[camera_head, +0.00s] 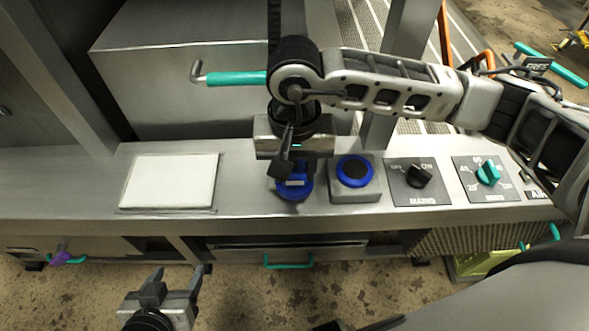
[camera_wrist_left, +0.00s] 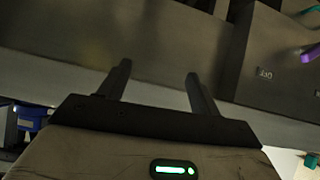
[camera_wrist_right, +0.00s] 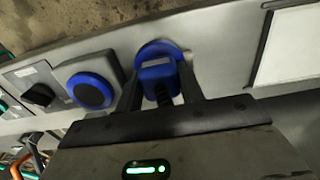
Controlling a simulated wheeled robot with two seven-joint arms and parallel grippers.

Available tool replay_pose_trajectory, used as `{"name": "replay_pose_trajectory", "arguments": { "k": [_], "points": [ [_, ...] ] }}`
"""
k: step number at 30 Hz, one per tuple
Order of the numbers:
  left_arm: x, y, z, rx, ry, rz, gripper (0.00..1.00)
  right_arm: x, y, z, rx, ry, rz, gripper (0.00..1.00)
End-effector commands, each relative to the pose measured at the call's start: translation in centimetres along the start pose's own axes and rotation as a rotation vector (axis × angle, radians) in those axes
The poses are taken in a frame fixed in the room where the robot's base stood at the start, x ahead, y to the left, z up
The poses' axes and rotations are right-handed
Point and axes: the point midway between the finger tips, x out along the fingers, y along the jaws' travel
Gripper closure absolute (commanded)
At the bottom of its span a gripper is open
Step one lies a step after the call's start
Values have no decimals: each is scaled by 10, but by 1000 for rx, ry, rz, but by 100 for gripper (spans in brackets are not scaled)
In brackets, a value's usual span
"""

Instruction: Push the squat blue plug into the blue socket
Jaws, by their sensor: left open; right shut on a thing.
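The squat blue plug (camera_head: 293,187) is in my right gripper (camera_head: 288,168), which points down at the panel. In the right wrist view the plug (camera_wrist_right: 157,68) sits between the two fingers, with its round blue flange beyond them. I cannot tell whether the plug touches the panel. The blue socket (camera_head: 354,171), a blue ring with a dark centre on a grey box, is just right of the plug in the head view. The socket also shows left of the plug in the right wrist view (camera_wrist_right: 90,91). My left gripper (camera_head: 178,273) is open and empty, low in front of the panel.
Right of the socket are a black MAINS knob (camera_head: 418,176) and a teal dial (camera_head: 488,173). A white plate (camera_head: 170,181) lies on the panel at left, with bare metal between it and the plug. A teal drawer handle (camera_head: 289,262) is below the panel.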

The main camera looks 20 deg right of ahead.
Motion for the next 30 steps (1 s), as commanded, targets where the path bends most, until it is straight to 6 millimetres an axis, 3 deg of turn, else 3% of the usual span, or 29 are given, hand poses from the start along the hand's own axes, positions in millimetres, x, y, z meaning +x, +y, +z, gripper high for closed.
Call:
{"name": "replay_pose_trajectory", "arguments": {
  "k": [5,13,21,30],
  "points": [
    [5,0,4,-8,10,4,36,-26,-1,-2,-2,10,-4,82],
    [5,2,1,-24,22,9,36,-88,7,54,-10,9,-3,82],
    [7,3,4,-36,26,13,36,-113,15,114,-8,5,-2,82],
    [6,3,1,-37,33,13,36,-124,19,138,-1,2,0,82]
  ]
}}
